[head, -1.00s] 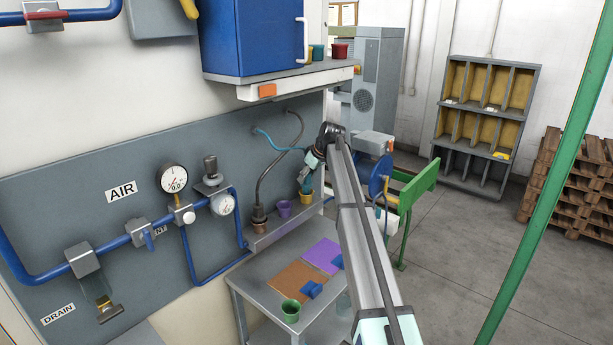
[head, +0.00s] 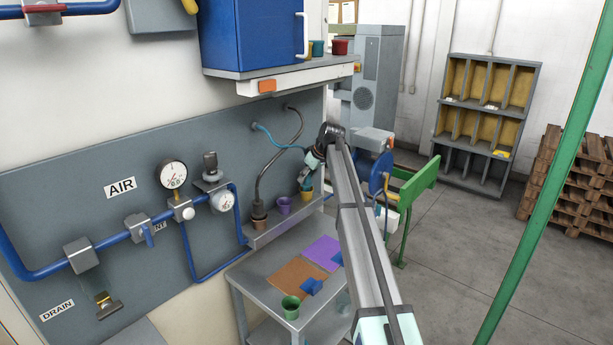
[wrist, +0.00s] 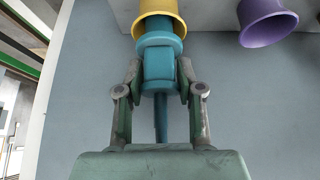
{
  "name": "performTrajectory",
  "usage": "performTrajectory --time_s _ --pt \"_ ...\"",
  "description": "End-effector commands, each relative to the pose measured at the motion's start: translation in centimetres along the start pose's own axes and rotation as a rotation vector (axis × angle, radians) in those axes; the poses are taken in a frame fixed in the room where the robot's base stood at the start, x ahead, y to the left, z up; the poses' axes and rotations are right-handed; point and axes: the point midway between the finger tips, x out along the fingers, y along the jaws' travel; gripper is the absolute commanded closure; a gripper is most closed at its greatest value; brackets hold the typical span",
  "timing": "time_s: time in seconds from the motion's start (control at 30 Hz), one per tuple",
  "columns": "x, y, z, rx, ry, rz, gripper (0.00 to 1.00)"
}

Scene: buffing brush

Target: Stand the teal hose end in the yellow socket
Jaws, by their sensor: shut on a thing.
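The teal hose (head: 264,133) runs from the wall panel to my gripper (head: 306,178), at the right end of the small shelf. In the wrist view my gripper (wrist: 160,88) is shut on the teal hose end (wrist: 158,62), with a finger on each side. The yellow socket (wrist: 162,8) is straight beyond the fingertips, and the hose end's far part shows within its rim. How deep it sits cannot be told. In the head view the yellow socket (head: 306,195) is directly below the hose end, partly hidden.
A purple socket (head: 284,206) stands left of the yellow one; it also shows in the wrist view (wrist: 266,20). A brown socket (head: 259,216) further left holds a dark hose (head: 268,170). A cart below carries a green cup (head: 290,307) and mats. A cabinet shelf (head: 280,80) overhangs above.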

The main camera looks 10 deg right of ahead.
Motion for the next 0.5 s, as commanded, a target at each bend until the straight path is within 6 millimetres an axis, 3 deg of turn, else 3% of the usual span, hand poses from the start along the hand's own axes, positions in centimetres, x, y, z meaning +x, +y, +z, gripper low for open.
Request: performTrajectory --time_s 0.27,0.3,0.33,0.37,0.5 --pt "0.05 0.0 0.03 0.0 0.0 0.0 1.0" --pt "0.05 0.0 0.02 0.0 0.0 0.0 0.49" --pt "0.05 0.0 0.02 0.0 0.0 0.0 0.39" --pt "0.05 0.0 0.02 0.0 0.0 0.0 0.34" --pt "0.05 0.0 0.03 0.0 0.0 0.0 0.34"
